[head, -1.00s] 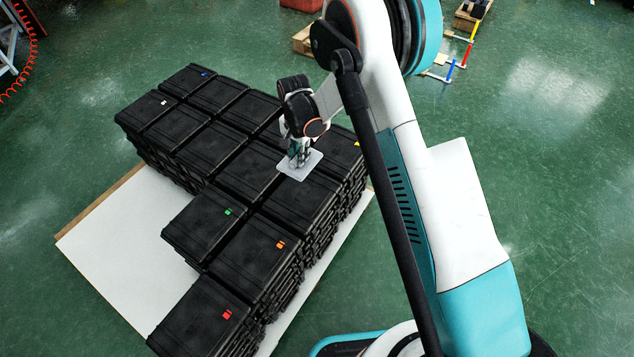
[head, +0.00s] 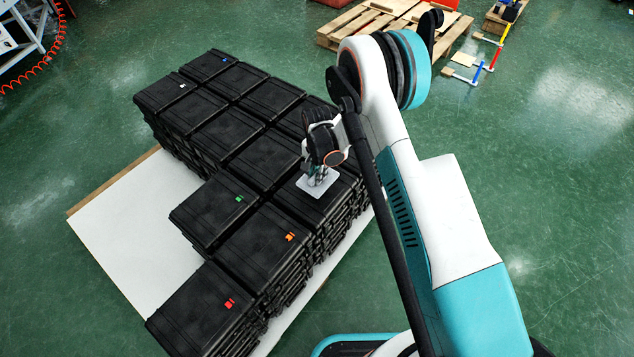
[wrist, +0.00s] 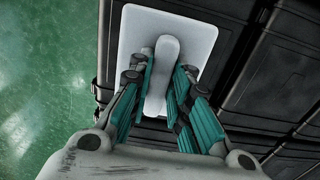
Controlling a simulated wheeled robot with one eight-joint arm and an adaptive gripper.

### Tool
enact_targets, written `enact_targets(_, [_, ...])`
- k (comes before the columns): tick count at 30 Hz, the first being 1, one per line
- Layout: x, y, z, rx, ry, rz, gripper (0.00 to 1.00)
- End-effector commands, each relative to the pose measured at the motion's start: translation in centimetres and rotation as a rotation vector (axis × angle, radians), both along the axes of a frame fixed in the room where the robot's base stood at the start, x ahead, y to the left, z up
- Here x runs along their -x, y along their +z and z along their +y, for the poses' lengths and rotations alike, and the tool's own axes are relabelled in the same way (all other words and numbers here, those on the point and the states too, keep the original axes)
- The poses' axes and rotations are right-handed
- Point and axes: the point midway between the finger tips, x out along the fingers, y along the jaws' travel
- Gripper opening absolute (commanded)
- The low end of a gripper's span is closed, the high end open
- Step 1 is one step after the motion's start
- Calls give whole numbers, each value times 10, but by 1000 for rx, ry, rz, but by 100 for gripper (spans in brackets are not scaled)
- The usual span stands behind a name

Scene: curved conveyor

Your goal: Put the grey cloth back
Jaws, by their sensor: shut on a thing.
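The grey cloth (head: 306,188) shows as a light grey, flat rounded rectangle with a raised ridge along its middle. My gripper (head: 318,176) is above it, pointing down, with its fingers on the ridge. In the wrist view the teal fingers of my gripper (wrist: 160,88) are shut on both sides of the ridge, and the flat part of the grey cloth (wrist: 130,38) spreads beyond them. The cloth is over a black case near the right side of the stack. I cannot tell whether it touches the case lid.
Stacks of black cases (head: 225,130) with small coloured tags stand on a white-topped pallet (head: 120,230). The pallet's left part is bare. A wooden pallet (head: 350,25) lies on the green floor at the back. A shelf with a red coiled hose (head: 50,50) is at the far left.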

Motion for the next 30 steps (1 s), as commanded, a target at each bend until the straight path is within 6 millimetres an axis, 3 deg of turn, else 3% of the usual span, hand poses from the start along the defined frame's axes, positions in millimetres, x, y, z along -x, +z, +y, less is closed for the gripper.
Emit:
enact_targets(9, [0, -40, 0, 0, 0, 0, 0])
enact_targets(20, [0, -42, 0, 0, 0, 0, 0])
enact_targets(21, [0, -42, 0, 0, 0, 0, 22])
enact_targets(23, [0, -42, 0, 0, 0, 0, 36])
enact_targets(30, [0, -42, 0, 0, 0, 0, 38])
